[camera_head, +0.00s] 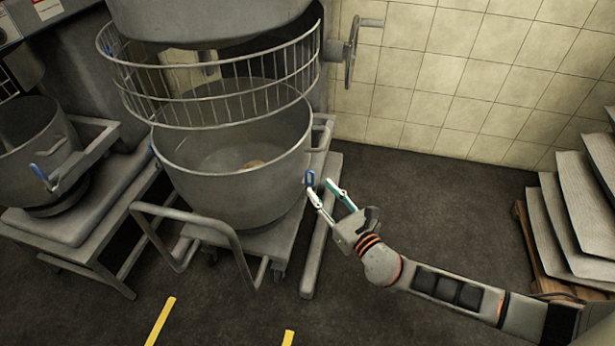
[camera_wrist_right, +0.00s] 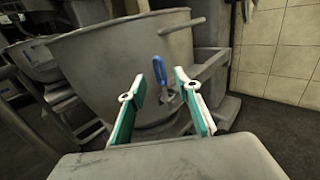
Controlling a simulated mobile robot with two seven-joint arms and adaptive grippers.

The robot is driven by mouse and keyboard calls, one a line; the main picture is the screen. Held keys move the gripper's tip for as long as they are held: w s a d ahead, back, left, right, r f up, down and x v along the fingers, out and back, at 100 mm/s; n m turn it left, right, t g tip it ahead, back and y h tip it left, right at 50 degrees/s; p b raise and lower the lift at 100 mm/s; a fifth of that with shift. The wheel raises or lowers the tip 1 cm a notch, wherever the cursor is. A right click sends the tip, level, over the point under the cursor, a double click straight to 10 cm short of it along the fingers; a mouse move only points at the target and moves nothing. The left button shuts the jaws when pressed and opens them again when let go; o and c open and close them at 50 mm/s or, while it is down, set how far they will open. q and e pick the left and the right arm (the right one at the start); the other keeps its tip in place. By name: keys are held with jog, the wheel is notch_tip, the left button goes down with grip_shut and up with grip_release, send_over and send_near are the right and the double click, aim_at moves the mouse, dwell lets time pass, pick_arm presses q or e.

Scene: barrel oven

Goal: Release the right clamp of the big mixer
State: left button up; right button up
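The big mixer's bowl (camera_head: 225,185) stands in the middle under a wire guard (camera_head: 215,85), with what looks like a little dough inside. The right clamp (camera_head: 309,179), with a blue handle, is on the bowl's right side. Its blue handle (camera_wrist_right: 160,71) stands upright in the right wrist view. My right gripper (camera_head: 328,189) is beside the clamp, its fingers apart. In the wrist view the open fingers (camera_wrist_right: 160,88) lie on either side of the clamp in the picture; contact is not visible. My left gripper is not in view.
A smaller mixer bowl (camera_head: 38,140) with a blue clamp handle (camera_head: 38,172) stands at the left. A bowl trolley handle (camera_head: 190,215) juts forward. Stacked trays (camera_head: 560,215) on a pallet stand at the right. The floor (camera_head: 420,190) between is clear.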

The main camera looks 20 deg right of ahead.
aim_at(312, 180)
jog(key=w, duration=0.3)
jog(key=w+a+b, duration=0.1)
jog(key=w, duration=0.2)
jog(key=shift+a, duration=0.15)
jog(key=shift+w+a, duration=0.1)
jog(key=shift+w, duration=0.35)
grip_shut()
